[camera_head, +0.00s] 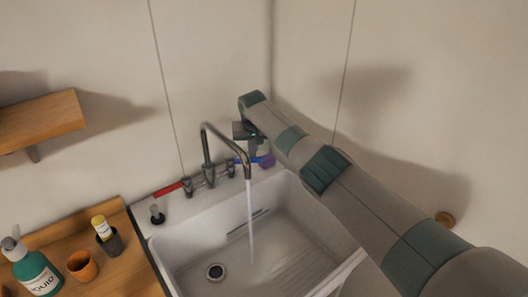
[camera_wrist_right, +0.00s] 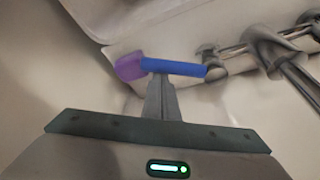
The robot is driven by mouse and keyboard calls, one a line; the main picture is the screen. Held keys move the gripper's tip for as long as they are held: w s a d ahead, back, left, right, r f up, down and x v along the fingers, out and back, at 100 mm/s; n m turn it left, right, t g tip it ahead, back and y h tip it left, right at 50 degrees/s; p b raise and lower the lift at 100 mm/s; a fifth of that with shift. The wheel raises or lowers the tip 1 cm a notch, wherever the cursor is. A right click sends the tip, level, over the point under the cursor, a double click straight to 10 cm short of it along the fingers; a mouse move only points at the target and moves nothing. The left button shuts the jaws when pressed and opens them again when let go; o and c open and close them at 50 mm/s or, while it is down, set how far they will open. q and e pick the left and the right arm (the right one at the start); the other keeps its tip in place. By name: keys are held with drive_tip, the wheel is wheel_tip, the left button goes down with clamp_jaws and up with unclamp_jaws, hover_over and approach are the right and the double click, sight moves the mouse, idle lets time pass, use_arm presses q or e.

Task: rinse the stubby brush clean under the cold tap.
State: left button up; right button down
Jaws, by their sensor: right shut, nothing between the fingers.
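The tap (camera_head: 212,150) stands behind the sink, and a stream of water (camera_head: 250,220) falls from its spout into the basin. A blue lever (camera_head: 243,158) is on the tap's right side and a red lever (camera_head: 168,188) on its left. My right gripper (camera_head: 253,148) is shut and empty at the blue lever. In the right wrist view its fingertips (camera_wrist_right: 164,80) overlap the blue lever (camera_wrist_right: 173,67); I cannot tell whether they touch. I cannot identify the stubby brush with certainty; a small dark, pale-topped object (camera_head: 156,212) stands on the sink's rear left corner. My left gripper is not in view.
The white sink (camera_head: 172,240) has an empty basin with a drain. A purple thing (camera_head: 266,160) sits by the lever's end. On the wooden counter (camera_head: 118,250) stand a green bottle (camera_head: 37,273), an orange cup (camera_head: 82,266) and a dark cup (camera_head: 110,242) holding a yellow-topped item.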

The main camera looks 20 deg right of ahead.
drive_tip(key=shift+r, duration=0.1)
idle(0.4)
drive_tip(key=shift+v, duration=0.8)
drive_tip(key=b+v, duration=0.4)
drive_tip(key=v, duration=1.1)
drive_tip(key=shift+r, duration=0.25)
